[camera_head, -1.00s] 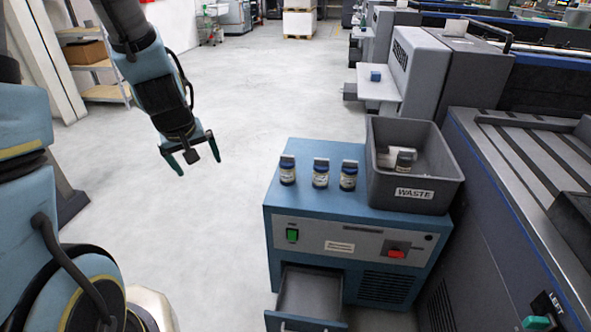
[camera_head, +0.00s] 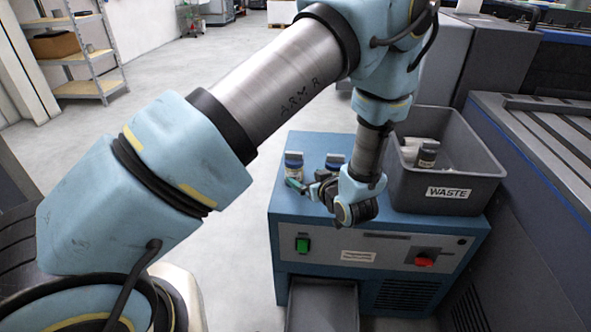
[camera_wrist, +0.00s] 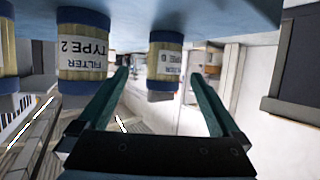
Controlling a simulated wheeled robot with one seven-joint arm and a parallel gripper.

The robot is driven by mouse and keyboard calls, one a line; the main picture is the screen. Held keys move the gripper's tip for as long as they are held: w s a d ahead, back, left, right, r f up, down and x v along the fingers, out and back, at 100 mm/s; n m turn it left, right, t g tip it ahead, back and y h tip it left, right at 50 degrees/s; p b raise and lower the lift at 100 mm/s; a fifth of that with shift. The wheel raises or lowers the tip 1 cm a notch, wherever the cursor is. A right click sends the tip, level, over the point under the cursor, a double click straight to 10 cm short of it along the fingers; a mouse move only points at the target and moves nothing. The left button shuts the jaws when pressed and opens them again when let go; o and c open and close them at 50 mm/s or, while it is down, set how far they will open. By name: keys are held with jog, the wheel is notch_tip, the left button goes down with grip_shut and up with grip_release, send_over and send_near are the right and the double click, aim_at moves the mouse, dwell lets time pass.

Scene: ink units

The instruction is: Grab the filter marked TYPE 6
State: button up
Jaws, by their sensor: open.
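Small jar-like filters with blue caps stand on the blue cabinet (camera_head: 350,215). In the head view one stands at the left (camera_head: 293,166) and another in the middle (camera_head: 334,162); my arm covers the place of the third. The wrist view is upside down. It shows a filter marked TYPE 2 (camera_wrist: 83,48), a filter cut by the left edge (camera_wrist: 8,50), and a filter (camera_wrist: 166,62) between my finger lines, its type number too blurred to read surely.
A grey WASTE bin (camera_head: 452,192) with a few items, including a jar (camera_head: 427,153), stands on the cabinet's right side, close to my wrist. An open drawer (camera_head: 322,305) sticks out below. A large grey machine (camera_head: 540,190) stands at the right.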

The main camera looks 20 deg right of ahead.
aim_at(298, 172)
jog(key=x, duration=0.2)
jog(key=shift+w+f, duration=0.2)
jog(key=shift+w, duration=0.1)
jog(key=shift+w+a, duration=0.15)
jog(key=shift+w, duration=0.4)
jog(key=p+x, duration=0.1)
jog(key=x, duration=0.3)
jog(key=shift+w+a, duration=0.15)
jog(key=shift+a, duration=0.05)
jog(key=c, duration=1.5)
jog(key=shift+r, duration=0.1)
